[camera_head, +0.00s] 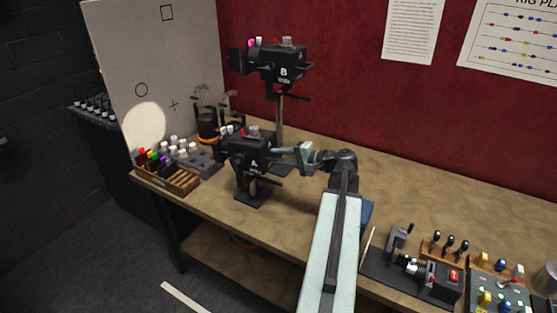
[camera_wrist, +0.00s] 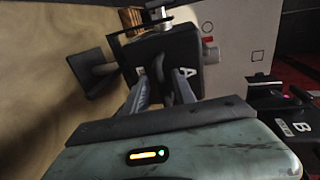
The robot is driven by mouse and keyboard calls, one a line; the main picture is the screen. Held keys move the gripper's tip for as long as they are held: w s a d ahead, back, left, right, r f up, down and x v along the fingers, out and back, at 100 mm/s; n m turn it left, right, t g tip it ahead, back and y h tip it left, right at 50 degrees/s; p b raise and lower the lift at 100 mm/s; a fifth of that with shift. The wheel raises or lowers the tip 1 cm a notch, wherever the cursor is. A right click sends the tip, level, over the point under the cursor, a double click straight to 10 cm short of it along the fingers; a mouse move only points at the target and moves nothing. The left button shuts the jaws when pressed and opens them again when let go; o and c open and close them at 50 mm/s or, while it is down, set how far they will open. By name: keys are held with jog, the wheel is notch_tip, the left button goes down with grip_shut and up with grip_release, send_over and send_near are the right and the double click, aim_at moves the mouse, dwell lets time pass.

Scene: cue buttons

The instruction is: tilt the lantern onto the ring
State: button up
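Lantern A (camera_head: 247,150), a black box marked A, stands low on a post over the workbench. Lantern B (camera_head: 283,65), marked B, sits higher on a taller post behind it. A pale light spot (camera_head: 146,127) lies low on the grey panel. The black-outlined ring (camera_head: 141,90) is just above the spot. My gripper (camera_head: 288,151) is at the right side of lantern A. In the wrist view my gripper (camera_wrist: 163,88) has its fingers either side of a dark handle behind lantern A (camera_wrist: 183,62); whether they grip it is unclear.
The grey panel (camera_head: 105,45) also bears a square (camera_head: 167,13) and a cross (camera_head: 173,105). A wooden tray (camera_head: 172,180) of coloured pieces sits at the bench's left end. Control boxes (camera_head: 440,283) with levers and buttons stand at the right front. The bench middle right is clear.

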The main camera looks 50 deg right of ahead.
jog(key=shift+w, duration=0.15)
grip_shut()
dwell(1.4)
